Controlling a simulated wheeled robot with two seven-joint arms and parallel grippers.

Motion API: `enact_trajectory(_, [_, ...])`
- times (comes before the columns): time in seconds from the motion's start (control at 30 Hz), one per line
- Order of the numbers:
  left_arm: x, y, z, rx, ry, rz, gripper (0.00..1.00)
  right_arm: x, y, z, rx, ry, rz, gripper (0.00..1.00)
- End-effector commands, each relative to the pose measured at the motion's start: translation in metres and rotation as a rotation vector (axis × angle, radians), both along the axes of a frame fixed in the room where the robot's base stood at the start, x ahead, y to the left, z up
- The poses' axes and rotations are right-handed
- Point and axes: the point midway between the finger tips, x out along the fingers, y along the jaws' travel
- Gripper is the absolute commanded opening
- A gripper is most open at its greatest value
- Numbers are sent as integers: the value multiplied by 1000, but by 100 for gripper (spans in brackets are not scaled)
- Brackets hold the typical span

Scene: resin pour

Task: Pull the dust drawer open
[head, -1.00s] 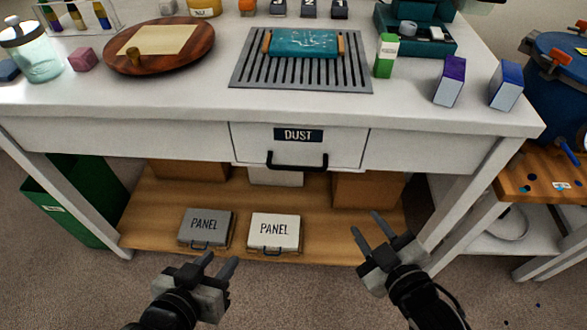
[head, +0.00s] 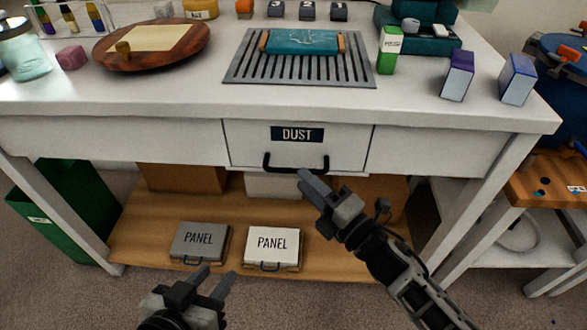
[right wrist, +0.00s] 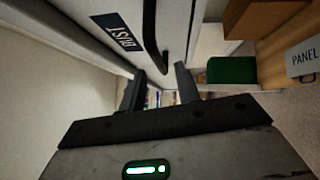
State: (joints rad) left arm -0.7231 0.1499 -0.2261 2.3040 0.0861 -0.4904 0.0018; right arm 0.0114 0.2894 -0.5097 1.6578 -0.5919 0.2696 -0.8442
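The dust drawer (head: 350,148) sits shut in the front of the white workbench, with a "DUST" label and a black bar handle (head: 283,168). In the right wrist view the drawer front (right wrist: 172,20) and its handle (right wrist: 149,40) show at the top. My right gripper (head: 309,178) is just below the right end of the handle; whether it touches is unclear. In the right wrist view the right gripper (right wrist: 160,88) has its two fingers apart, with nothing between them. My left gripper (head: 212,283) is low, in front of the shelf, fingers apart and empty.
A grey panel box (head: 199,240) and a white panel box (head: 272,246) lie on the lower wooden shelf (head: 140,228). A green bin (head: 70,205) stands at left. The bench top holds a slotted grate (head: 240,68) and several small items. A wooden-topped stand (head: 545,190) is at right.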

Motion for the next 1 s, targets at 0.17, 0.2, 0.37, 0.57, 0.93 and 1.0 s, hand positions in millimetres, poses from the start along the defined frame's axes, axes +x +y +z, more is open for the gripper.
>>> enact_trajectory(0.17, [0,0,-1,0,1,0,36,23,20,4,1,-1,-1,33])
enact_trajectory(0.2, [0,0,-2,0,2,0,36,26,23,4,2,0,-1,33])
enact_trajectory(0.37, [-1,0,-3,1,7,0,36,34,30,6,1,1,0,33])
enact_trajectory(0.57, [-1,0,-4,0,10,-1,36,36,31,6,1,2,0,33])
enact_trajectory(0.93, [-1,-1,-4,1,9,-2,36,35,31,6,1,2,-1,0])
enact_trajectory(1.0, [0,-1,-3,0,7,-2,36,35,31,6,1,2,-1,0])
